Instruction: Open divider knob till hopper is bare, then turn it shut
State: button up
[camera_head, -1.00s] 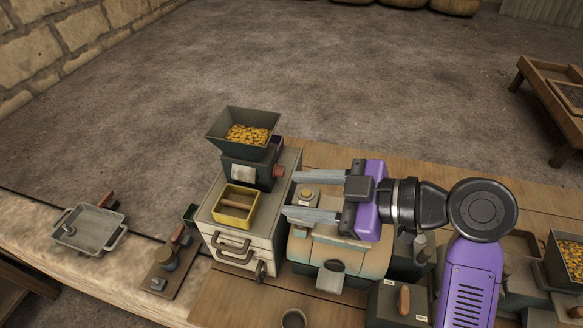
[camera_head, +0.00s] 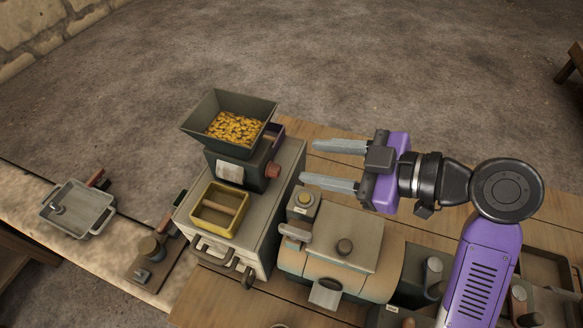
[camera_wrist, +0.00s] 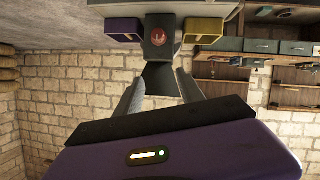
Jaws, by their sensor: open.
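The hopper (camera_head: 222,128) is a dark flared bin, holding a layer of yellow-orange pieces (camera_head: 236,127). It stands on a dark divider box (camera_head: 240,172) with a pale label. A reddish round knob (camera_head: 272,171) sits on the box's right side; it shows face-on in the wrist view (camera_wrist: 159,37). A yellow tray (camera_head: 219,208) with a crossbar is in front of the box, and a purple tray (camera_head: 277,133) is behind. Both flank the box in the wrist view. My gripper (camera_head: 318,165) is open and empty, pointing left, to the right of the knob and apart from it.
A grey cabinet (camera_head: 283,185) with handles carries the divider. A rounded machine (camera_head: 350,257) with a small button box (camera_head: 302,204) stands below my gripper. A metal pan (camera_head: 75,207) lies at the left. The floor behind is clear.

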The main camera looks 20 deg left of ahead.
jog(key=b, duration=0.5)
send_near(279, 172)
jog(key=shift+a+f, duration=0.2)
jog(key=shift+a, duration=0.05)
jog(key=shift+p+x, duration=0.7)
jog(key=shift+x, duration=3.15)
jog(key=shift+w, duration=0.1)
grip_shut()
